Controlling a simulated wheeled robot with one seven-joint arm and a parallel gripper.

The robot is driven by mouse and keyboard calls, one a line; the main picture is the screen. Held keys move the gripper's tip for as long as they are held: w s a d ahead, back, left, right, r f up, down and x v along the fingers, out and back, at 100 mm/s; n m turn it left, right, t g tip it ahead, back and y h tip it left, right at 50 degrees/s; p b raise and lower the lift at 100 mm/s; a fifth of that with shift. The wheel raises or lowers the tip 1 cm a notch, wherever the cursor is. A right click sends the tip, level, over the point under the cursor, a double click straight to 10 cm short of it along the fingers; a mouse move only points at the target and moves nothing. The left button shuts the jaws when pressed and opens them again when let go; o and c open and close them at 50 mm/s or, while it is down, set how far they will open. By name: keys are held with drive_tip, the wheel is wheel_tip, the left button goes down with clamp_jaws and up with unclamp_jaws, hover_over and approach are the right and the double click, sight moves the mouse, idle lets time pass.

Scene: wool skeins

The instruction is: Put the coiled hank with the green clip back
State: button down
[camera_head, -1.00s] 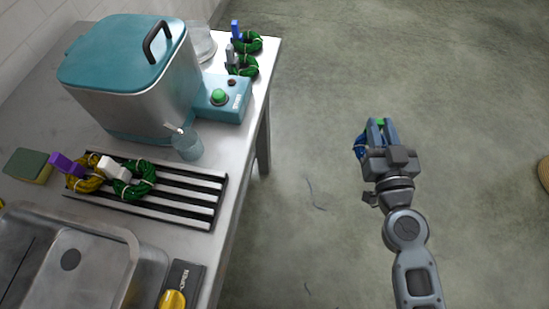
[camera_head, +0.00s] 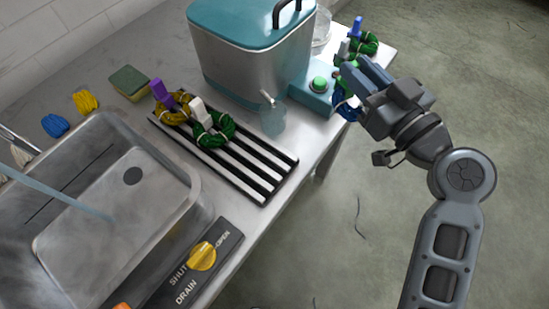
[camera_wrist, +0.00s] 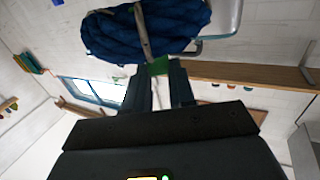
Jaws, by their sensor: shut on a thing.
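My gripper (camera_head: 362,76) is shut on the green clip (camera_wrist: 158,66) of a dark blue coiled hank. The blue hank (camera_wrist: 150,28) fills the top of the wrist view, with a light tie around its middle. In the head view only part of the blue hank (camera_head: 347,110) shows beside the fingers, near the table's right edge. A black-and-white slatted rack (camera_head: 262,172) lies on the steel table. At its left end are a yellow hank (camera_head: 176,113) with a purple clip and a green hank (camera_head: 217,134) with a white clip. Its right part is bare.
A teal-lidded steel tank (camera_head: 245,65) with a green-button box (camera_head: 315,97) stands behind the rack. A clear cup (camera_head: 272,119) stands at the rack's back edge. More green hanks (camera_head: 366,44) lie at the far corner. A sink (camera_head: 110,215) is at left.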

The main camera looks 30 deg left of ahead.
drive_tip(key=s+a+r+n+g+y, duration=0.2)
drive_tip(key=s+a+r+n+g, duration=0.25)
drive_tip(key=a+g, duration=0.2)
drive_tip(key=shift+g, duration=0.55)
drive_tip(key=shift+s+a+f+p, duration=0.4)
drive_tip(key=shift+s+a+f, duration=0.2)
drive_tip(key=shift+s+f, duration=1.25)
drive_tip(key=shift+s+a+f+p, duration=0.45)
drive_tip(key=shift+s+a+f, duration=0.2)
drive_tip(key=shift+s+f, duration=1.2)
drive_tip(key=shift+s+a+f+p, duration=0.4)
drive_tip(key=shift+s+a+f, duration=0.2)
drive_tip(key=shift+s+f, duration=1.25)
drive_tip(key=shift+f+b, duration=0.2)
drive_tip(key=shift+b, duration=0.1)
drive_tip(key=c, duration=0.9)
unclamp_jaws()
drive_tip(key=shift+r, duration=0.1)
drive_tip(key=shift+c, duration=0.2)
